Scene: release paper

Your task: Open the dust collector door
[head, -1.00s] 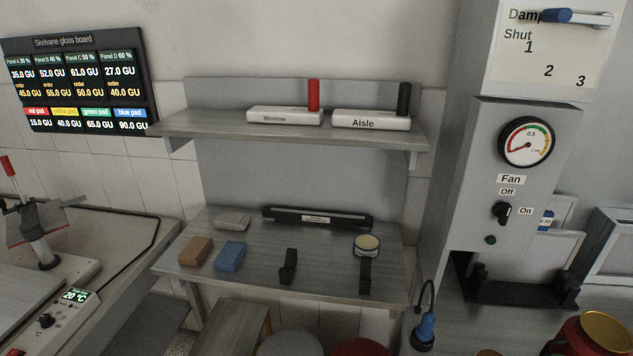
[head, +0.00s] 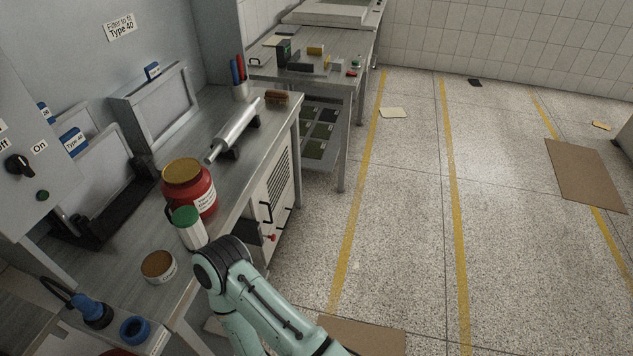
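A white cabinet front (head: 276,194) with dark louvre slots is set under the near grey bench in the head view. It has a black bar handle (head: 266,212) and a red knob (head: 271,238) low down. It looks like the dust collector door and appears closed. The lower part of the cabinet is hidden behind a teal link of my arm. Neither of my grippers shows in the view.
On the bench stand a red jar (head: 203,195), a green-capped bottle (head: 191,232), a small brown-topped tub (head: 159,267) and a metal roller (head: 236,130). Speckled floor (head: 405,200) with yellow lines is open to the right. Cardboard (head: 585,172) lies on it.

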